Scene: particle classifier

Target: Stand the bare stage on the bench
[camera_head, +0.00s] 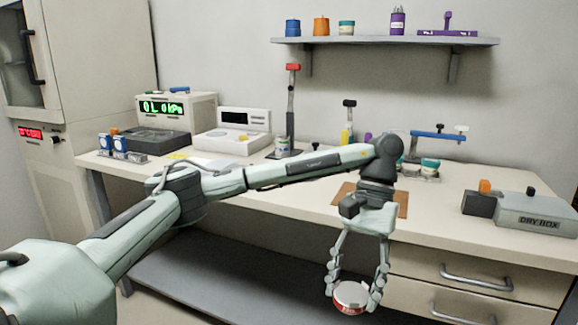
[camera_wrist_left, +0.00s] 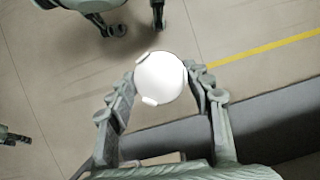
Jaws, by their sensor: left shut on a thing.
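My left gripper (camera_head: 354,287) hangs in front of the bench, below the level of its top and before the drawers. It is shut on a round stage (camera_head: 350,297), pale on top with a reddish side. In the left wrist view the stage (camera_wrist_left: 161,76) shows as a plain white disc with small lugs at its rim, between the two fingers of my left gripper (camera_wrist_left: 163,84). Nothing lies on the disc there. The bench (camera_head: 440,205) has its pale top above and behind the gripper.
An orange-brown mat (camera_head: 402,204) lies on the bench behind my wrist. The dry box (camera_head: 538,214) stands at the right. A blue-armed device (camera_head: 437,135), balance (camera_head: 232,140) and pressure readout (camera_head: 170,107) stand farther back. Bare bench lies between mat and dry box.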

